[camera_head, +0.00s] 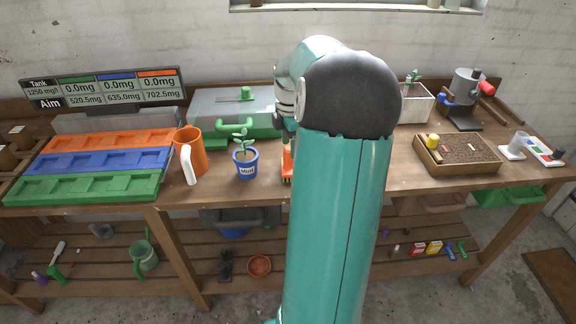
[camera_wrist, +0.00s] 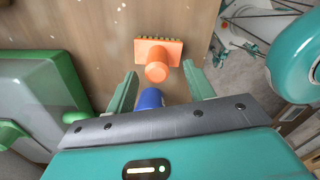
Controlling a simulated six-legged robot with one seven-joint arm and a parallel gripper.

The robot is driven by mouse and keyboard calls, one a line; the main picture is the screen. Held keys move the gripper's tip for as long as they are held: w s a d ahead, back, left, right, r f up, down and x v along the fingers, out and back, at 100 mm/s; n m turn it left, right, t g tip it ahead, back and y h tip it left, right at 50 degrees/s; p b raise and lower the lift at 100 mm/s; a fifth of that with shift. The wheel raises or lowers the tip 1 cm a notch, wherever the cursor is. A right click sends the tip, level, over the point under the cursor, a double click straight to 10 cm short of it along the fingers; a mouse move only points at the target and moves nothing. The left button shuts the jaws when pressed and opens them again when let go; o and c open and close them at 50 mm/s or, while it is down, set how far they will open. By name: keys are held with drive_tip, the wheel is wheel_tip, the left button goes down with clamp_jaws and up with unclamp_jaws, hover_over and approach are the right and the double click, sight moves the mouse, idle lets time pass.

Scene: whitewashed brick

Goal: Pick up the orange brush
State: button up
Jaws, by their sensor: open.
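The orange brush (camera_wrist: 158,52) lies on the wooden table in the wrist view, its wide head with dark bristles pointing away from me. A blue rounded piece (camera_wrist: 150,98) lies in line with it, apparently its handle end. My gripper (camera_wrist: 162,84) is open, with one green finger on each side of the blue piece; I cannot tell whether they touch it. In the head view only a strip of the orange brush (camera_head: 287,162) shows beside my teal arm, which hides the rest and my gripper.
A green-trimmed grey case (camera_head: 225,105) is behind. It also shows at left in the wrist view (camera_wrist: 35,85). The table's front edge is near the brush.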

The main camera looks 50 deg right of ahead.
sight(289, 161)
drive_tip(key=f, duration=0.5)
drive_tip(key=shift+w+f, duration=0.1)
drive_tip(key=shift+w, duration=0.1)
drive_tip(key=c, duration=1.1)
